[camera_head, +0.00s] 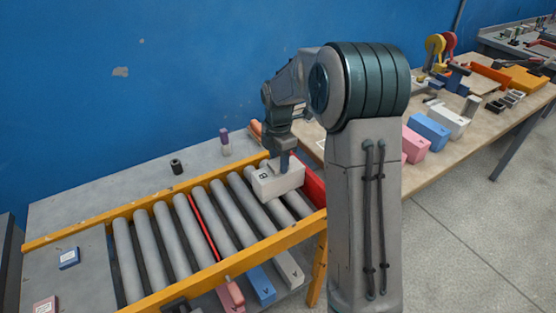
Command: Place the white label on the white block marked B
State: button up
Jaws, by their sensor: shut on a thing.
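A white block (277,181) with a small dark-printed mark on its near left face lies on the roller conveyor, near its right end. The mark is too small to read surely as B. My gripper (284,167) points down at the top of this block, and its fingertips are at or just above the top face. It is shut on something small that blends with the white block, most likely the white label. I cannot make out its outline or whether it touches the block. No other loose white label shows.
The conveyor has yellow rails (255,246). A small blue piece (68,258) and pink piece (45,305) lie at the left. A black cylinder (176,166) and purple-topped bottle (225,141) stand behind. Pink, blue (429,132) and white blocks line the right table.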

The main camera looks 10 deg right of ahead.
jog(key=shift+f, duration=0.3)
jog(key=shift+f, duration=0.15)
jog(key=o, duration=1)
jog(key=shift+c, duration=0.2)
